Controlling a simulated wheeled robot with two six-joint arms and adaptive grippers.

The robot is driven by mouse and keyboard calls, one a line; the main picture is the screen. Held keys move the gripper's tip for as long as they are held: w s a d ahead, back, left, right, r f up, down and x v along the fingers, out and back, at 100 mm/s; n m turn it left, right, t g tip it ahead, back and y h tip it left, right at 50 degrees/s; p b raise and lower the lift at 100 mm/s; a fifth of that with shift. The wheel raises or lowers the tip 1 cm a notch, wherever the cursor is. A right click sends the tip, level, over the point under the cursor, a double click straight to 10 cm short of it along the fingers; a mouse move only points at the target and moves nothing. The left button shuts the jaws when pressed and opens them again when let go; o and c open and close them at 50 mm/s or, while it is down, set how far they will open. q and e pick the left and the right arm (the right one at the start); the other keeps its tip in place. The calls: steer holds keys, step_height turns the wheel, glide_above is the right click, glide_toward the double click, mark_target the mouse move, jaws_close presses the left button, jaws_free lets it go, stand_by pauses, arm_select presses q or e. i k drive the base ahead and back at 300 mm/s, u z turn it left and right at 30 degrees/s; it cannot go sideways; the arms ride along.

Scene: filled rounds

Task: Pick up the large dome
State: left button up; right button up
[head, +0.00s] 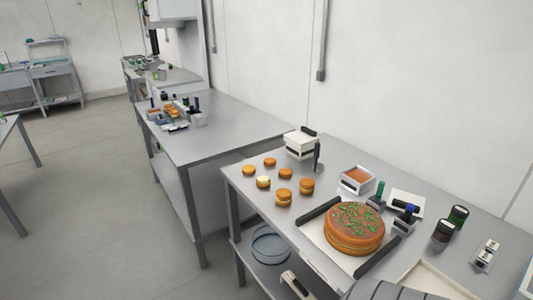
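A clear, bluish round vessel (270,247) sits on the lower shelf of the near table, under its left front edge. It looks like a dome or cover, but I cannot be sure. A large round filled cake (355,228) with green bits on top lies uncovered on a pale tray with black side handles (318,211). Neither of my grippers shows clearly in the head view.
Several small filled rounds (284,196) stand on the left of the near table (335,178). A white and black item (296,285) shows low down. Open floor (100,220) lies left.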

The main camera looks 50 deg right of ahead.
mark_target(268, 248)
steer(key=z, duration=0.2)
steer(key=i, duration=1.65)
steer(key=z, duration=0.95)
steer(key=i, duration=0.9)
steer(key=z, duration=1.45)
steer(key=i, duration=0.6)
steer(key=z, duration=0.55)
